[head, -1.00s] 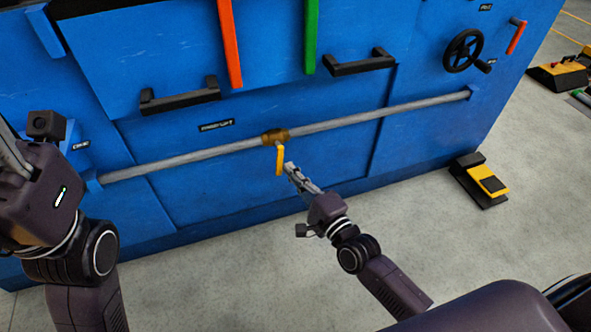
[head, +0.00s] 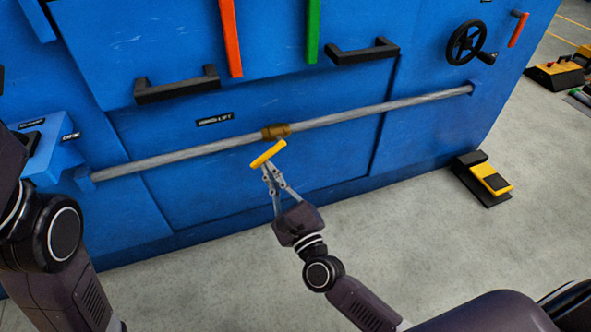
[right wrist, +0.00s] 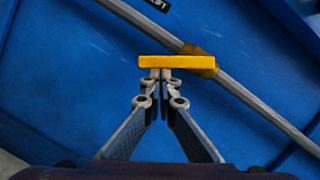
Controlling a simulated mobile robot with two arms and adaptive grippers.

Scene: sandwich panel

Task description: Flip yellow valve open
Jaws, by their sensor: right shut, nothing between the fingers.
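The yellow valve handle (head: 268,153) sits just below the brass valve body (head: 275,131) on the grey pipe (head: 350,118). It is tilted in the head view, its left end lower. In the right wrist view the handle (right wrist: 177,63) lies level across the picture, in front of the brass body (right wrist: 197,62). My right gripper (head: 268,168) is just below the handle. Its fingertips (right wrist: 161,74) are together at the handle's lower edge, with nothing between them; they look close to or touching it. My left gripper is outside the head view; only part of the left arm shows.
The blue panel has black bar handles (head: 362,51), a red lever (head: 231,38), a green lever (head: 313,32) and a black handwheel (head: 465,43). A yellow-black pedal (head: 484,180) is on the floor at right.

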